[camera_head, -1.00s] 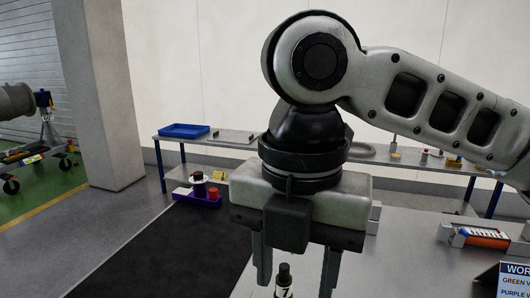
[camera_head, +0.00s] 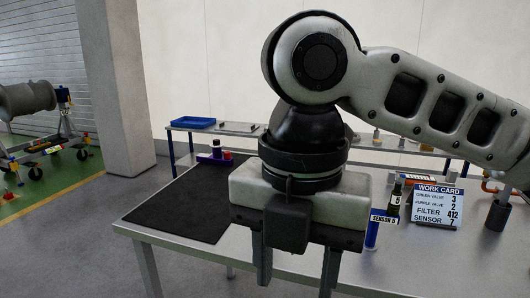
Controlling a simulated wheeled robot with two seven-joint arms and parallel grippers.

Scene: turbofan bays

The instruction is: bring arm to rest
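My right arm (camera_head: 430,100) comes in from the right edge and bends down at a large round joint in the middle of the view. Its gripper (camera_head: 296,268) points down above the front part of the grey table (camera_head: 190,240). The two fingers are apart, with bare tabletop seen between them and nothing held. The lower finger ends are near the bottom of the picture. My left gripper is not in view.
On the table are a black mat (camera_head: 180,205), a purple holder (camera_head: 214,158), a work card (camera_head: 437,206), a dark bottle marked 5 (camera_head: 394,203) and a blue cylinder (camera_head: 372,236). A back shelf holds a blue tray (camera_head: 193,122). A pillar (camera_head: 118,90) stands left.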

